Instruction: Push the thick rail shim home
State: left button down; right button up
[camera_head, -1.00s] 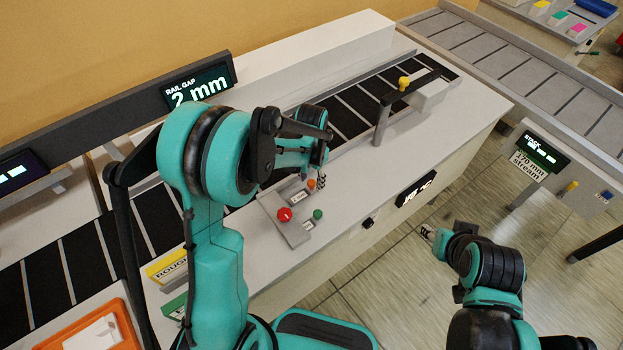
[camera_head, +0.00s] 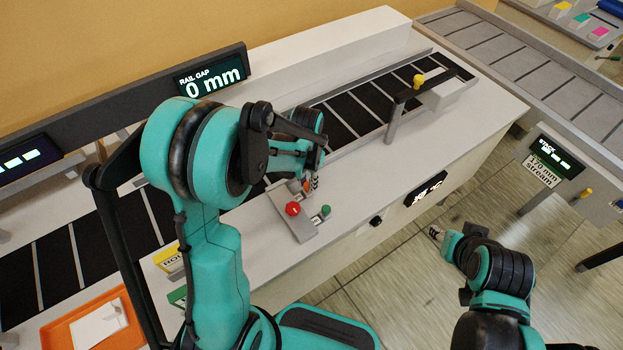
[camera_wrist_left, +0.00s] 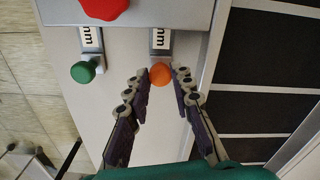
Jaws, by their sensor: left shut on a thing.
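A shim with an orange knob (camera_head: 307,187) sits in the slotted plate (camera_head: 297,230) on the pale bench. In the left wrist view its knob (camera_wrist_left: 160,74) is between my fingertips, and its printed label ends in "mm". Which is thicker cannot be read. My left gripper (camera_head: 314,182) is shut on the orange knob. My right gripper (camera_head: 436,233) is away over the floor side, its finger state too small to tell.
A red knob (camera_head: 292,208) is on the plate near both shims. The rail gap display (camera_head: 212,82) reads 0 mm. A dark conveyor (camera_head: 355,115) runs behind, with a gate frame (camera_head: 397,105) at right. An orange tray (camera_head: 60,335) is lower left.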

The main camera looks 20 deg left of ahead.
pick_arm(q)
jog(key=c, duration=1.3)
grip_release()
notch_tip(320, 180, up, 12)
jog(key=s+r+n+t+b, duration=0.1)
jog(key=s+n+t, duration=0.3)
jog(key=s, duration=0.9)
jog(key=t+b, duration=0.1)
jog(key=t, duration=0.2)
jog(key=shift+d+n, duration=0.3)
jog(key=shift+d, duration=0.05)
